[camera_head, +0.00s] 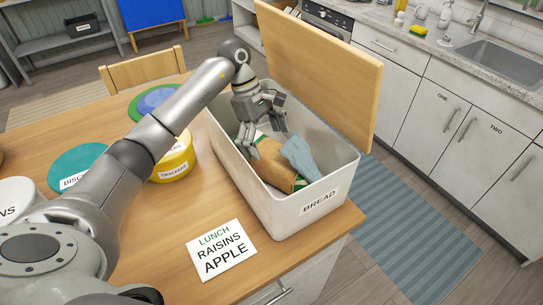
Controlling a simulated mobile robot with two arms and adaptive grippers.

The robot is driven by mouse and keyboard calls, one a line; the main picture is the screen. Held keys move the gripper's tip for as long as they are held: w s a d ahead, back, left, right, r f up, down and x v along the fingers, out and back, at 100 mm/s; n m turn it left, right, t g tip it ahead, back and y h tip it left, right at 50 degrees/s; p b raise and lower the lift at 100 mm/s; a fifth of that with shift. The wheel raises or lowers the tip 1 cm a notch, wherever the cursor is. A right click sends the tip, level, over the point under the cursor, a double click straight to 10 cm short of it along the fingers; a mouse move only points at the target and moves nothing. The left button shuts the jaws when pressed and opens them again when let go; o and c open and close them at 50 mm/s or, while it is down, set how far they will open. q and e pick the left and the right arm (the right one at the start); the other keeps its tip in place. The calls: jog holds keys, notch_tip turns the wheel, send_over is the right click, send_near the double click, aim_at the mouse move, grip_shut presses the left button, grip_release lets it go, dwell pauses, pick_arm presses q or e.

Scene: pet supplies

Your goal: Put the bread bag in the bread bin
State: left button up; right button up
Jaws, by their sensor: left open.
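The bread bin (262,192) is a white box labelled BREAD near the right edge of the wooden table. Its wooden lid (335,75) stands open on the far right side. The bread bag (273,165), brown with a green and white part, lies inside the bin, next to a blue-grey cloth-like piece (299,157). My left gripper (262,143) reaches down into the bin from above, open, with its fingers over the bag's upper end. I cannot tell whether the fingers touch the bag. My right gripper is not in view.
A yellow crackers tin (174,172), a teal biscuit tin (77,165) and a card (221,250) reading LUNCH RAISINS APPLE are on the table (178,218). A chair (143,70) stands behind. Kitchen cabinets and a sink are at the right.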

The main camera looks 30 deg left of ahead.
pick_arm(q)
jog(key=b+v, duration=0.1)
jog(key=v, duration=0.5)
jog(key=shift+a+r+b, duration=0.3)
jog(key=shift+r, duration=0.35)
